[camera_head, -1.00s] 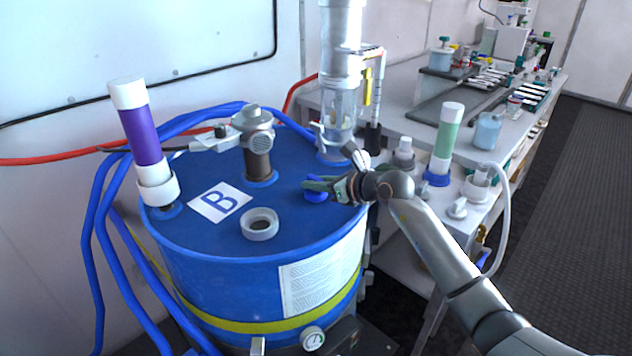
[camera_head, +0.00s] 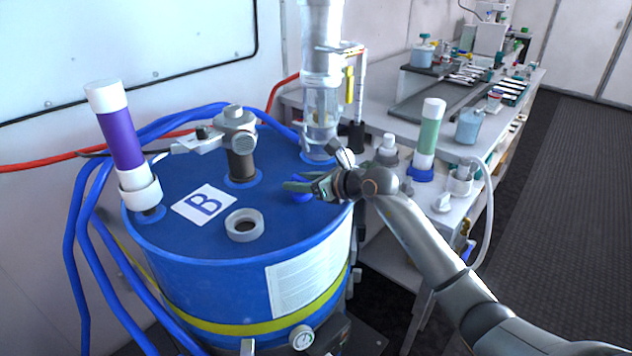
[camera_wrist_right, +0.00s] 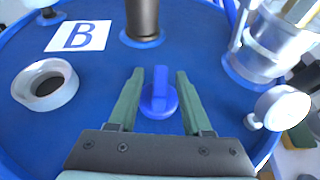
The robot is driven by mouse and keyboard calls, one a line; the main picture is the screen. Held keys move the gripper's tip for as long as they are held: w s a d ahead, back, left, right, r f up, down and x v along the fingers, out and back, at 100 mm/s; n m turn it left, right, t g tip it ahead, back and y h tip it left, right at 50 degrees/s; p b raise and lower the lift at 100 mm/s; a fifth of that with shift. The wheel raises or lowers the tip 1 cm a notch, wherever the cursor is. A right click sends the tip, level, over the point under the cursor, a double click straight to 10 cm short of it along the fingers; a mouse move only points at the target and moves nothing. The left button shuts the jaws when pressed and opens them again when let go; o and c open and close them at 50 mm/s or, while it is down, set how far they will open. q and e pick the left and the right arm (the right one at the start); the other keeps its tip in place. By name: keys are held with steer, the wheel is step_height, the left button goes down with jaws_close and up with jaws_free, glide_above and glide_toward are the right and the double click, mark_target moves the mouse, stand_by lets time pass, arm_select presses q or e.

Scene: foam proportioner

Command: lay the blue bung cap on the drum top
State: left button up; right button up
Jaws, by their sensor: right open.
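The blue bung cap (camera_head: 301,194) is on the blue drum top (camera_head: 282,222), toward its right side. In the right wrist view the cap (camera_wrist_right: 158,97) has a round base and a raised grip bar. My right gripper (camera_head: 300,183) is open, with its green fingers partly in front of the cap in the head view. In the right wrist view the two fingers (camera_wrist_right: 157,100) stand on either side of the cap, with gaps to it. My left gripper is not in view.
A grey open ring (camera_head: 244,225) and a label marked B (camera_head: 203,204) lie left of the cap. A brown post with a grey valve (camera_head: 241,160), a clear cylinder (camera_head: 320,120) and a purple tube (camera_head: 121,138) stand on the drum. A crowded bench (camera_head: 385,105) is behind.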

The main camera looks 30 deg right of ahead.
steer(key=v, duration=1.2)
steer(key=shift+b, duration=0.4)
